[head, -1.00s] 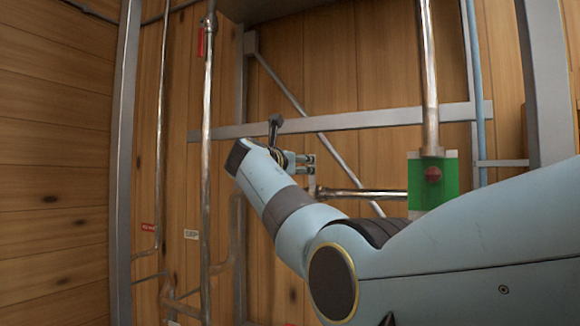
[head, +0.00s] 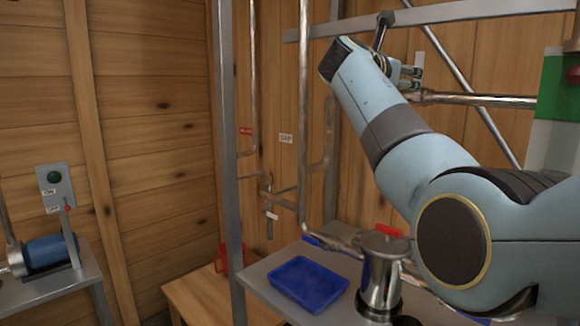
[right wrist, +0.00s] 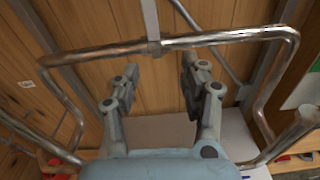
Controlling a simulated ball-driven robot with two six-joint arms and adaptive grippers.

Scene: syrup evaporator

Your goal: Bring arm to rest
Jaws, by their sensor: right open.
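My right arm crosses the right side of the head view, bent at the elbow. Its right gripper (head: 412,78) shows small at the far end, beside the left end of a horizontal metal pipe (head: 480,99). In the right wrist view the right gripper (right wrist: 158,78) has its two fingers apart with nothing between them. A bent metal pipe (right wrist: 225,37) runs across just beyond the fingertips; I cannot tell whether they touch it. My left gripper is in neither view.
A grey shelf holds a blue tray (head: 308,283) and a metal can (head: 384,270) with a red handle, below my right arm. A grey post (head: 228,150) stands left of them. A switch box (head: 55,188) and blue motor (head: 50,250) are at far left. Wooden walls stand behind.

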